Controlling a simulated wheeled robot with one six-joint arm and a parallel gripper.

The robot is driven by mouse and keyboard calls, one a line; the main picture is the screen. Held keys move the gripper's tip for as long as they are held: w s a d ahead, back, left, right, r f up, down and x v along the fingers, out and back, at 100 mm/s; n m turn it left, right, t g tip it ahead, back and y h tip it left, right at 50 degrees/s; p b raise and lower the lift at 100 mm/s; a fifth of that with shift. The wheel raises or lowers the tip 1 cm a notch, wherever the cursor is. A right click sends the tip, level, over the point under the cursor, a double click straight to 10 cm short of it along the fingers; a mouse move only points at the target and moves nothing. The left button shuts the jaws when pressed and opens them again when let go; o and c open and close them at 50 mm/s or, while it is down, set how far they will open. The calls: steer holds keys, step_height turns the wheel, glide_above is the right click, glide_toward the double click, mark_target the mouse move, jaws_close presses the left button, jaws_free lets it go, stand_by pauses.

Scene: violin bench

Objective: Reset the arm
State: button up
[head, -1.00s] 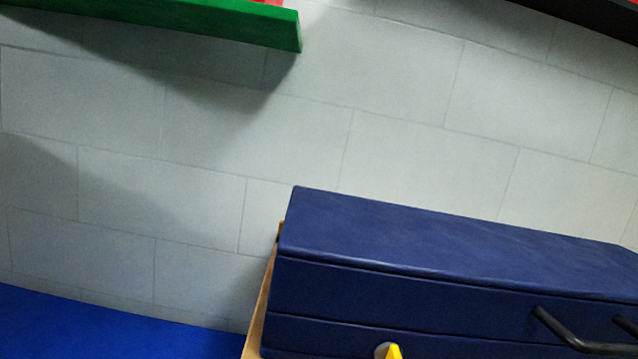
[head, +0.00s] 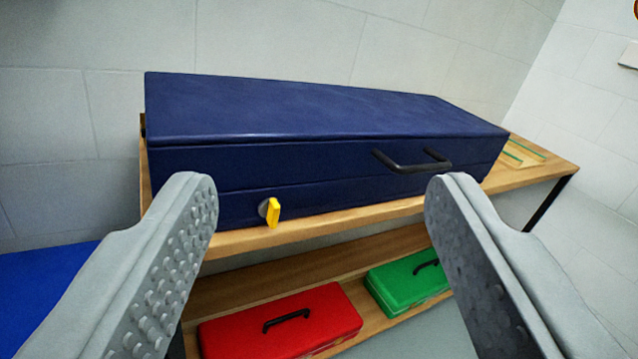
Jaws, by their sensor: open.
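My gripper (head: 320,200) is open, with its two grey padded fingers wide apart at the left and right of the view. Nothing is between the fingertips. Beyond them a closed dark blue case (head: 320,120) lies on a wooden bench (head: 330,228). The case has a black handle (head: 412,162) and a yellow latch (head: 272,212) on its front. The fingers overlap the case's lower front in the picture; I see no contact with it.
A red case (head: 285,325) and a green case (head: 405,283), both with black handles, lie on the lower shelf. A blue surface (head: 45,300) is at the left. Green-edged wooden pieces (head: 525,152) lie at the bench's right end. A pale block wall stands behind.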

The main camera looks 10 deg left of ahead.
steer(key=s+d+r+m+t+h, duration=0.1)
steer(key=s+d+r+m+h, duration=0.15)
steer(key=s+r, duration=0.35)
steer(key=s+d+r+m+h, duration=0.1)
steer(key=s+d+r+h, duration=0.2)
steer(key=s, duration=0.4)
steer(key=s+r+m+g+h, duration=0.1)
steer(key=s+r+m, duration=0.1)
steer(key=s, duration=1.6)
steer(key=shift+a+r+m, duration=0.25)
steer(key=shift+r+m, duration=0.15)
steer(key=shift+m, duration=0.15)
steer(key=shift+w, duration=0.2)
